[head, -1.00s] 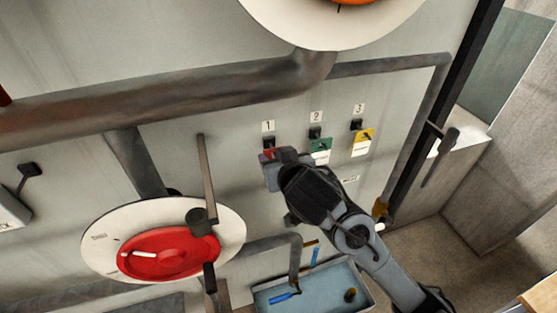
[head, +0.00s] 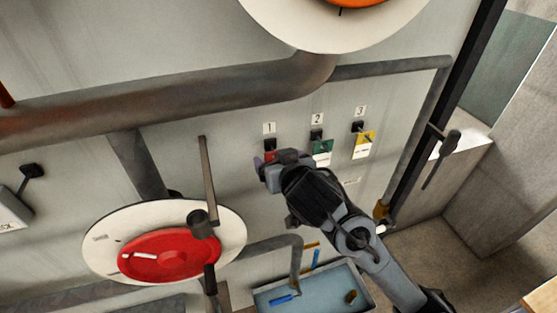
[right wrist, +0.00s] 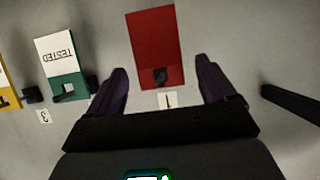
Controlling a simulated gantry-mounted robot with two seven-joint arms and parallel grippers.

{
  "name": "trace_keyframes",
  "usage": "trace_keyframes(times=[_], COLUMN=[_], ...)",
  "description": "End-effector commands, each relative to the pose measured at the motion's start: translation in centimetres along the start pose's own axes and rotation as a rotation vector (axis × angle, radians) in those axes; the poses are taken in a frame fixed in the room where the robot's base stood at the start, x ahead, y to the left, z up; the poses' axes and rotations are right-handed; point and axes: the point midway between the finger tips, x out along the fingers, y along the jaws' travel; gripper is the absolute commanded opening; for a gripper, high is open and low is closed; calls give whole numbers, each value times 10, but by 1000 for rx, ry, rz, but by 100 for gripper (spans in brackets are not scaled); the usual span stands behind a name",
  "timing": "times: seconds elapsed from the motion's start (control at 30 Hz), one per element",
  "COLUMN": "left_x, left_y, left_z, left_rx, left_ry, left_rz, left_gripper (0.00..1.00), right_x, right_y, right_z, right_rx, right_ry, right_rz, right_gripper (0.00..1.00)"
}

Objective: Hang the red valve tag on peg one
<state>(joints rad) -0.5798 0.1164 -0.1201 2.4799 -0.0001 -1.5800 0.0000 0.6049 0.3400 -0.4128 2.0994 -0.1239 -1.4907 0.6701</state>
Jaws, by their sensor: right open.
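The red tag (right wrist: 154,45) hangs on peg one (right wrist: 160,77), which pokes through near the tag's end beside the label "1" (right wrist: 167,101) in the right wrist view. In the head view only a small red part of the tag (head: 270,156) shows under peg one (head: 269,143); my gripper hides the rest. My right gripper (right wrist: 160,85) is open, with one finger on each side of the tag and visible gaps to it. It also shows in the head view (head: 272,168), close to the panel. My left gripper is not in view.
A green tag (head: 322,152) hangs on peg two and a yellow tag (head: 364,144) on peg three. A thick pipe (head: 170,95) runs above. A red valve wheel (head: 165,256) is at lower left. A blue tray (head: 325,290) sits below.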

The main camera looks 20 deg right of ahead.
Motion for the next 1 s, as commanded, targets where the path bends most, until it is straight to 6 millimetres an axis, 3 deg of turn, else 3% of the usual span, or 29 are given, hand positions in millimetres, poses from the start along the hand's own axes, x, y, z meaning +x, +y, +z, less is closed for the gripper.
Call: trace_keyframes(times=[0.33,0.8,1.0], left_x=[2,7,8], left_y=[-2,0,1], left_z=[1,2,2], left_rx=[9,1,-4], left_ry=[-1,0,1], left_rz=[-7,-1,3], left_gripper=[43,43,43], right_x=[-12,-87,-104], right_y=[-1,0,0], right_z=[0,0,0], right_rx=[1,1,-1], right_ry=[1,2,1], right_rz=[-2,-2,0], right_gripper=[84,84,84])
